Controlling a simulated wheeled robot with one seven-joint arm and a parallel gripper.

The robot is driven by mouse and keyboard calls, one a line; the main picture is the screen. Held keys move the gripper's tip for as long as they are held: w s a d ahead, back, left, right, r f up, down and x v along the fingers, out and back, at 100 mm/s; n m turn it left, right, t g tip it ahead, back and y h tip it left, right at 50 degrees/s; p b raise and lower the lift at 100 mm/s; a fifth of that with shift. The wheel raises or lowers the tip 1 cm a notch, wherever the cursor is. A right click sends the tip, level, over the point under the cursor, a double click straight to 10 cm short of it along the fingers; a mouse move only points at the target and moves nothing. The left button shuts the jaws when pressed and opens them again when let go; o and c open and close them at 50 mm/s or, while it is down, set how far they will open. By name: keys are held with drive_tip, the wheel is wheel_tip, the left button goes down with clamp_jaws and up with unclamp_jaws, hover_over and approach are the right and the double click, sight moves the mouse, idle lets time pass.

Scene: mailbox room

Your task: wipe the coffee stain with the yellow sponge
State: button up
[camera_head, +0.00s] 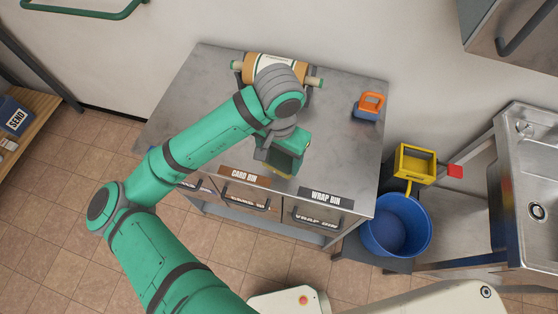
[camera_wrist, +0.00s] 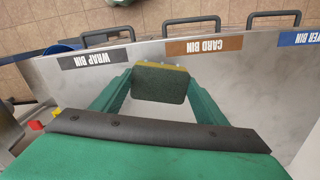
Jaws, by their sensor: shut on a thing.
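My gripper (camera_head: 281,158) is over the front middle of the grey metal table (camera_head: 345,150). In the wrist view my gripper (camera_wrist: 160,88) is shut on the yellow sponge (camera_wrist: 159,83), with a finger at each side. The sponge shows a dark green scouring face and a yellow edge there. In the head view only a small yellow part of the sponge (camera_head: 277,173) shows below the gripper. I cannot tell whether it touches the tabletop. No coffee stain can be made out; my arm and gripper hide part of the table.
A roll on a holder (camera_head: 262,68) stands at the table's back. An orange-and-blue object (camera_head: 368,106) sits at the back right. The card bin label (camera_head: 244,176) and wrap bin label (camera_head: 326,198) line the front edge. A blue bucket (camera_head: 397,226) and sink (camera_head: 535,200) are right.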

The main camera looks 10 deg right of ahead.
drive_tip(key=shift+r, duration=1.3)
